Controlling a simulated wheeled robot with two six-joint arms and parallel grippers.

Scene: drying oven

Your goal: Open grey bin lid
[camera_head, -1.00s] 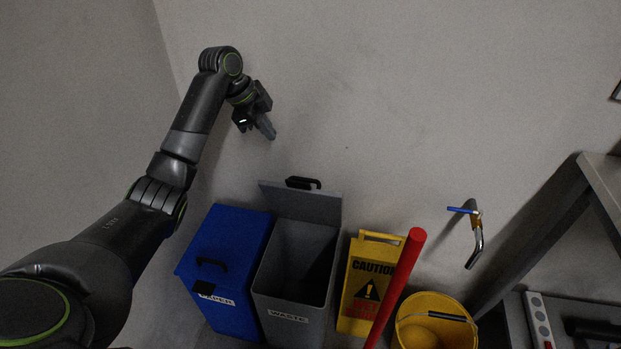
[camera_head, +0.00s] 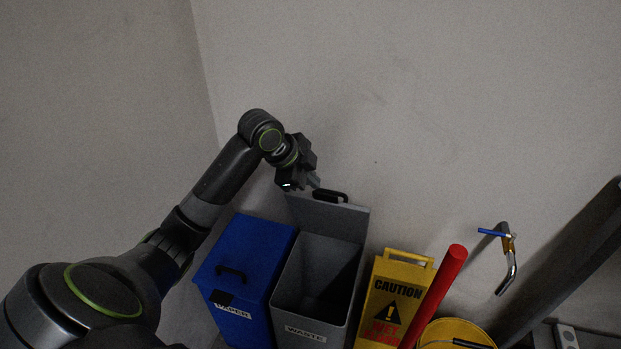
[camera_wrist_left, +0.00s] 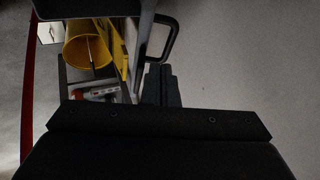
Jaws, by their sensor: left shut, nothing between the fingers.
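The grey waste bin (camera_head: 312,334) stands against the wall, and its dark inside shows. Its grey lid (camera_head: 345,221) is up, standing near the wall behind the opening. The lid's black handle (camera_head: 330,196) is at the lid's top edge. My left gripper (camera_head: 314,182) is shut and empty, just left of the handle and above the lid. In the left wrist view the shut fingers (camera_wrist_left: 161,85) are beside the black handle (camera_wrist_left: 163,40); I cannot tell whether they touch. My right gripper is not in view.
The blue paper bin (camera_head: 247,262), with its lid shut, stands left of the grey bin. A yellow caution sign (camera_head: 393,300), a red pole (camera_head: 435,292) and a yellow bucket (camera_head: 455,335) stand to the right. A wall tap (camera_head: 507,260) sticks out farther right.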

